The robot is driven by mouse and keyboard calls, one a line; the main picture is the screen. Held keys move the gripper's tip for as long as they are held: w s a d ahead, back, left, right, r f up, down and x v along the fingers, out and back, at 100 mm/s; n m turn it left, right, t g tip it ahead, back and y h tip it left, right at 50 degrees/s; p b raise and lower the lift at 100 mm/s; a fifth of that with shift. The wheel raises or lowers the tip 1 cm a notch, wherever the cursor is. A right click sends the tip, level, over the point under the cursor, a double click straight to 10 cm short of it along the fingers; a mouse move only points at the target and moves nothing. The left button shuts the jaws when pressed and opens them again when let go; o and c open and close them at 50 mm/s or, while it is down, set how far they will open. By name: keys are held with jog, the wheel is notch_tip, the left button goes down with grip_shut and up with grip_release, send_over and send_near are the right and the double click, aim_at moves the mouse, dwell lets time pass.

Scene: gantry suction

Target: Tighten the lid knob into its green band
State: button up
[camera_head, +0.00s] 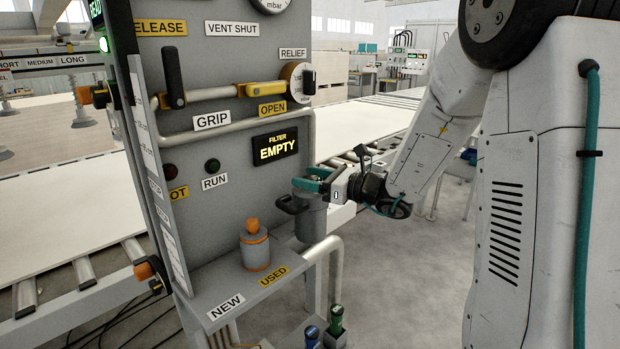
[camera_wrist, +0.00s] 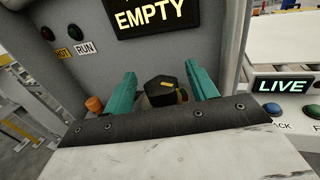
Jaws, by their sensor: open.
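A grey filter canister (camera_head: 311,222) stands at the right side of the grey panel, with a black handle (camera_head: 291,204) at its upper left. My gripper (camera_head: 309,181) is over the top of the canister, with teal fingers. In the wrist view my gripper (camera_wrist: 162,82) is open, with its two fingers on either side of the black lid knob (camera_wrist: 160,93). The knob has a small yellowish mark on its top. I cannot make out the green band in either view.
A display (camera_head: 275,147) reads FILTER EMPTY. A grey cartridge with an orange top (camera_head: 255,250) stands on the shelf, near labels USED and NEW. Pipes and a yellow-ended lever (camera_head: 262,89) stick out from the panel above. Open floor lies to the right.

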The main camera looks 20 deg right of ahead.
aim_at(317, 179)
jog(key=v, duration=0.7)
jog(key=shift+s+d, duration=0.2)
jog(key=shift+s, duration=0.05)
jog(key=shift+a, duration=0.15)
